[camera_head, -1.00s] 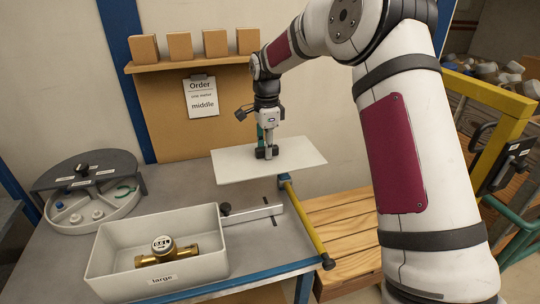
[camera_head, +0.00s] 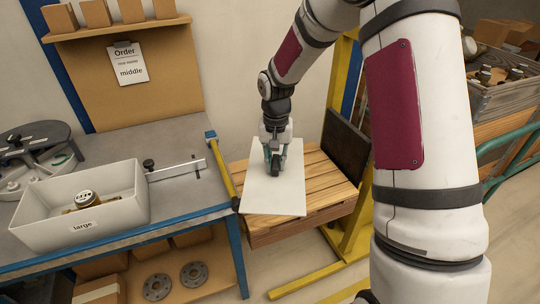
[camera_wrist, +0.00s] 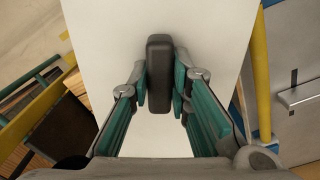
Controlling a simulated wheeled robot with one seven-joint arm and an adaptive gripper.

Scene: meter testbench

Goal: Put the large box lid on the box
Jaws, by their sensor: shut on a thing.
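The large box lid (camera_head: 282,195) is a flat white panel with a dark handle (camera_wrist: 159,75) in its middle. My gripper (camera_head: 273,165) is shut on this handle and holds the lid roughly level, right of the bench, with the wooden slatted crate behind and below it. In the wrist view my gripper (camera_wrist: 160,90) has a green finger on each side of the handle. The white open box (camera_head: 115,221), labelled "large", stands on the bench at the left with a brass meter (camera_head: 85,199) inside. The lid is well apart from the box.
The grey bench (camera_head: 175,140) has a yellow rail (camera_head: 222,168) along its right end. A metal bar (camera_head: 176,170) lies beside the box. A round divided tray (camera_head: 38,150) is at far left. A wooden slatted crate (camera_head: 325,180) and a yellow frame (camera_head: 345,225) stand at right.

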